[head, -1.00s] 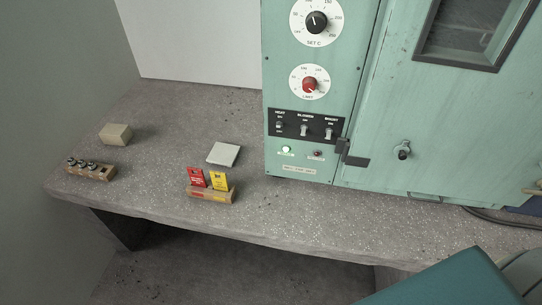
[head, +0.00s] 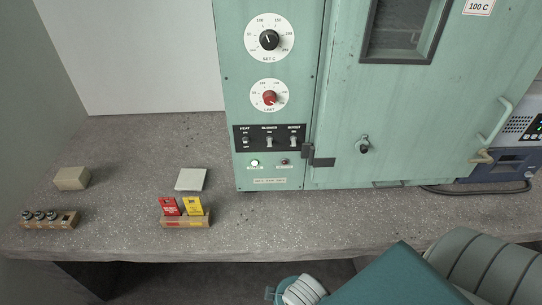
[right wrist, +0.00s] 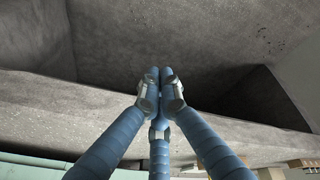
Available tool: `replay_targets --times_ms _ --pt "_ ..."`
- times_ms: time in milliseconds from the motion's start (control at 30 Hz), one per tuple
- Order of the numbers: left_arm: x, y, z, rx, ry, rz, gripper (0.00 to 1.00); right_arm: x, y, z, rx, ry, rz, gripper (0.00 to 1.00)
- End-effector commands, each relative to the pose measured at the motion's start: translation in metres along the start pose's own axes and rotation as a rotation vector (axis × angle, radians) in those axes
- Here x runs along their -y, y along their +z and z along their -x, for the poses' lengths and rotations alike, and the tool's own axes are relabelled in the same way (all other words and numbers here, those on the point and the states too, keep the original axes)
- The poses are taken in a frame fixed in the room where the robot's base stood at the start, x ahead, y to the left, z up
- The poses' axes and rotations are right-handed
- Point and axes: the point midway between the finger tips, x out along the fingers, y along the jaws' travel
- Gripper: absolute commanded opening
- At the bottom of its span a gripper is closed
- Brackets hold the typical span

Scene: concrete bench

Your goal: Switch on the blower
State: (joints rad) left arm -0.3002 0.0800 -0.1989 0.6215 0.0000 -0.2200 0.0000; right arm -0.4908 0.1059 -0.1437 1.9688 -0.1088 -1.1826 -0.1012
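The blower switch (head: 268,141) is the middle of three toggles on the black switch panel (head: 258,139) of the green oven cabinet. The heat switch (head: 246,141) is to its left and the boost switch (head: 293,141) to its right. The lever positions are too small to tell surely. My left gripper is not in view.
Dials (head: 268,39) sit above the panel; a latch (head: 318,156) and the oven door (head: 400,110) are to its right. Red and yellow tags (head: 194,205) in a wooden holder, a pale tile (head: 191,179), a block (head: 71,178) and a fuse rack (head: 48,218) lie left on the bench.

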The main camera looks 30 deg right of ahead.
Motion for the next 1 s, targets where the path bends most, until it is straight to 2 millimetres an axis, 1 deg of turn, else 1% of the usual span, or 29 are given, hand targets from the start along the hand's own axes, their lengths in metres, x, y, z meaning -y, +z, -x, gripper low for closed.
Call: replay_targets --times_ms 33,67,100,167,200,267,300,367,400,467,500,567,600,633,700,800,900,1000 --pt "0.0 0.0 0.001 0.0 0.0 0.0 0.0 -0.019 -0.015 0.022 -0.027 0.058 0.056 0.0" --pt "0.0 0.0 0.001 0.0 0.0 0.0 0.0 -0.034 -0.024 0.035 -0.04 0.109 0.107 0.0" --pt "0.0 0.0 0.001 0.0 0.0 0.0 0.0 -0.055 -0.034 0.048 -0.049 0.184 0.185 0.0" --pt "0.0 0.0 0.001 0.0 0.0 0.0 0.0 -0.082 -0.046 0.062 -0.051 0.29 0.298 0.0" --pt "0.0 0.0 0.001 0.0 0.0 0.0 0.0 -0.099 -0.054 0.07 -0.046 0.361 0.376 0.0" --pt "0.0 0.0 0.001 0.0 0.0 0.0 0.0 -0.123 -0.067 0.082 -0.031 0.47 0.498 0.0" --pt "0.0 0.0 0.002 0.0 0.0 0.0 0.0 -0.139 -0.075 0.089 -0.012 0.544 0.584 0.0" --pt "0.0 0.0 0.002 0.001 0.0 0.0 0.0 -0.16 -0.089 0.102 0.024 0.658 0.721 0.0" --pt "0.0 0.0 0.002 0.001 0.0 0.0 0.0 -0.172 -0.099 0.109 0.057 0.732 0.819 0.0" --pt "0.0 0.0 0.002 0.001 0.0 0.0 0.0 -0.188 -0.115 0.121 0.117 0.844 0.972 0.0" --pt "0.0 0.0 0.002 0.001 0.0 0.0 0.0 -0.196 -0.126 0.129 0.164 0.917 1.076 0.0" --pt "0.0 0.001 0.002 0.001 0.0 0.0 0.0 -0.205 -0.144 0.14 0.243 1.018 1.234 0.0" --pt "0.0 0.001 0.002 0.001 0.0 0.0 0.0 -0.208 -0.156 0.147 0.299 1.081 1.337 0.0" --pt "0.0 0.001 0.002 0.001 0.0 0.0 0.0 -0.21 -0.164 0.15 0.342 1.123 1.41 0.0" --pt "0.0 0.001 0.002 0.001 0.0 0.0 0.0 -0.21 -0.183 0.159 0.444 1.212 1.57 0.0" --pt "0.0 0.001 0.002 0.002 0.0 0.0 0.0 -0.205 -0.205 0.167 0.572 1.306 1.755 0.0" --pt "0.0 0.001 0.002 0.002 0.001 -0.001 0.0 -0.2 -0.22 0.17 0.668 1.366 1.88 0.0" --pt "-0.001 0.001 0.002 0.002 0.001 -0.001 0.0 -0.196 -0.228 0.172 0.723 1.398 1.948 0.0"
